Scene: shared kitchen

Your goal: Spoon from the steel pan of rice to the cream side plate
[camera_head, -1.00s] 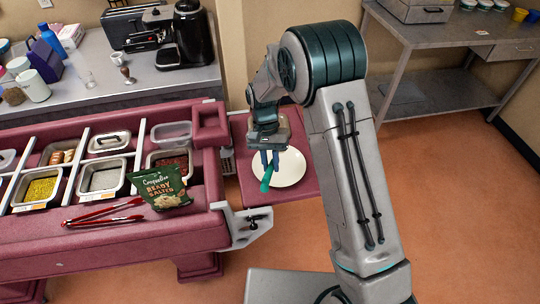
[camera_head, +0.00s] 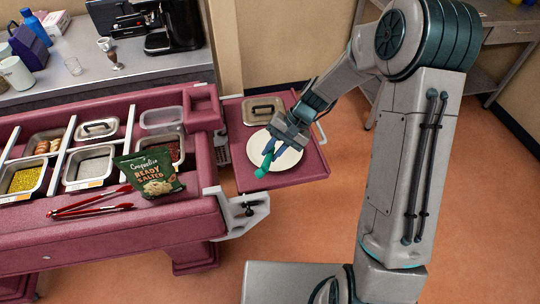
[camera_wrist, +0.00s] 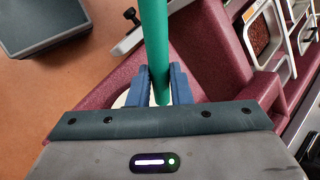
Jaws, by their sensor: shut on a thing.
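My gripper (camera_head: 272,148) is shut on a teal-green spoon (camera_head: 264,167) and holds it over the left part of the cream side plate (camera_head: 290,160). In the wrist view the spoon's green handle (camera_wrist: 155,40) stands between my blue fingers (camera_wrist: 160,85). The spoon's bowl is too small to tell whether it carries rice, or whether it touches the plate. The plate lies on the maroon side shelf (camera_head: 240,177). A steel pan with pale grey-white contents (camera_head: 88,168), probably the rice, sits in the counter at the left.
A lidded steel pan (camera_head: 263,109) stands on the shelf behind the plate. A green snack bag (camera_head: 150,173) and red tongs (camera_head: 90,205) lie on the counter front. Other pans hold yellow (camera_head: 22,180) and dark red food (camera_wrist: 257,38). Open floor lies right of the shelf.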

